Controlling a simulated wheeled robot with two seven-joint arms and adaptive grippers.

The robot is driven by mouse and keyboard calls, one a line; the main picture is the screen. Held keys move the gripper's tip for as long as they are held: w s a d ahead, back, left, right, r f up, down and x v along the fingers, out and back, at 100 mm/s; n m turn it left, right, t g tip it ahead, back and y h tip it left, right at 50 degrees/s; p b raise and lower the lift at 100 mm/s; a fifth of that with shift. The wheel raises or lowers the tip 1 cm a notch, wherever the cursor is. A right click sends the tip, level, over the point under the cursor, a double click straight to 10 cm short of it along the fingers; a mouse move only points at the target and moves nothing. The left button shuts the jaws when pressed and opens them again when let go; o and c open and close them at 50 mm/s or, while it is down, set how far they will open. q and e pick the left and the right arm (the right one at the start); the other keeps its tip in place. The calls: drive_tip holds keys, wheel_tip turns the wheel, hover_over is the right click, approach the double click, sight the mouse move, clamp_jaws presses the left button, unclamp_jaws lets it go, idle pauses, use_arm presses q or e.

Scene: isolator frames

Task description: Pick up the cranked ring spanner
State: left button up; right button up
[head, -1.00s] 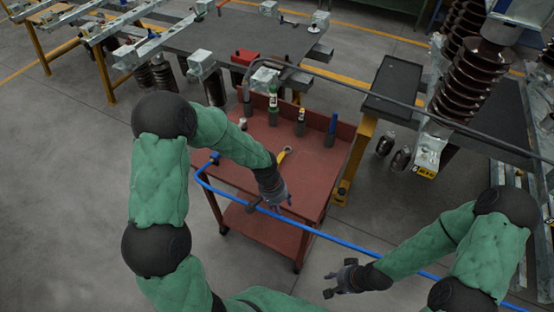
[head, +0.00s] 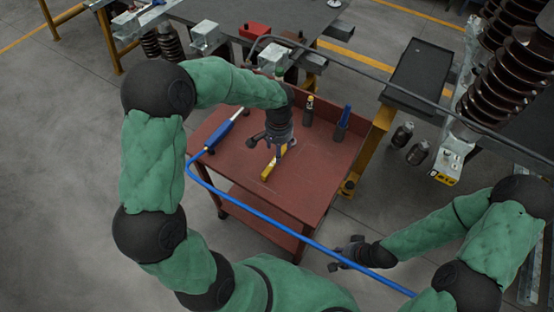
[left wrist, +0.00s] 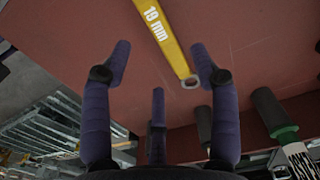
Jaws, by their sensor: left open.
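The cranked ring spanner, yellow, lies on the red cart top (head: 310,180); its front part (head: 267,172) shows below my left gripper (head: 272,147) in the head view. In the left wrist view the spanner (left wrist: 167,40) is marked "19 mm", and its steel ring end lies between the fingertips of my left gripper (left wrist: 160,75). The fingers are open and apart from the spanner, above it. In the head view the gripper hides part of the spanner. My right gripper (head: 342,255) hangs in front of the cart; whether it is open cannot be told.
A blue-handled tool (head: 220,135) lies at the cart's left edge. Dark holders with a yellow-marked tool (head: 309,108) and a blue-handled tool (head: 344,120) stand along the back. The blue rail (head: 265,237) runs along the cart's front. The right front of the top is clear.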

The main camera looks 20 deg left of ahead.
use_arm(q)
drive_tip(key=f+b, duration=0.1)
drive_tip(key=f, duration=0.2)
drive_tip(key=f+b, duration=0.1)
drive_tip(key=f, duration=0.2)
drive_tip(key=shift+w+f, duration=0.2)
drive_tip(key=shift+f, duration=0.2)
clamp_jaws()
